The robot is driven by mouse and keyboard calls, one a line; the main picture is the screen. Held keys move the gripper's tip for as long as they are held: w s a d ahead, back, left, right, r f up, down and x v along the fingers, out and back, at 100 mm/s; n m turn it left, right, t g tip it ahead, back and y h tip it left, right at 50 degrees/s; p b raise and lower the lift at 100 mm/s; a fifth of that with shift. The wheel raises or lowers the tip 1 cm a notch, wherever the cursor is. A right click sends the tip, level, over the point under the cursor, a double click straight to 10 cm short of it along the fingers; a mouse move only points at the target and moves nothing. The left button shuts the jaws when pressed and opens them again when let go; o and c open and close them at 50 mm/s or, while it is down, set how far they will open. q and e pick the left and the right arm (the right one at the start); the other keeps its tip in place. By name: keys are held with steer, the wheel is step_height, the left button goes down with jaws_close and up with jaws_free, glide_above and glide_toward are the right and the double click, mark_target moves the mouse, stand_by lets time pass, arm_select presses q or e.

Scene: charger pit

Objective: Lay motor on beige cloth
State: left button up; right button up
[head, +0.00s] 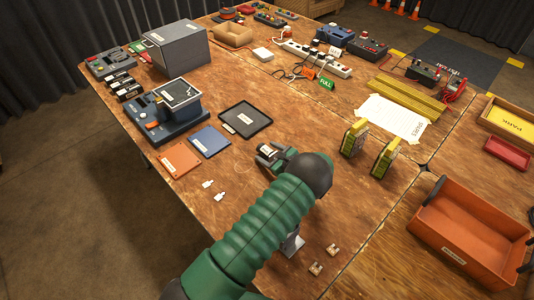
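A small motor (268,150), a pale cylinder with dark ends, is at the middle of the wooden table, right of the black tray. My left gripper (266,154) is at it, with dark fingers around it. Whether they are pressed shut on it, and whether it is off the table, is too small to tell. My green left arm hides part of the table in front. The beige cloth (396,120), marked SPARES, lies flat and bare to the right, beyond two yellow-topped upright items. My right gripper is out of view.
Two yellow-topped items (354,138) stand between my gripper and the cloth. Yellow bars (408,95) lie along the cloth's far edge. A black tray (245,119) is to the left. An orange bin (470,226) stands at the right. Power strips and cables lie behind.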

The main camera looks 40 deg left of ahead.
arm_select(q)
steer(key=shift+d, duration=0.1)
jaws_close()
steer(key=shift+r, duration=0.1)
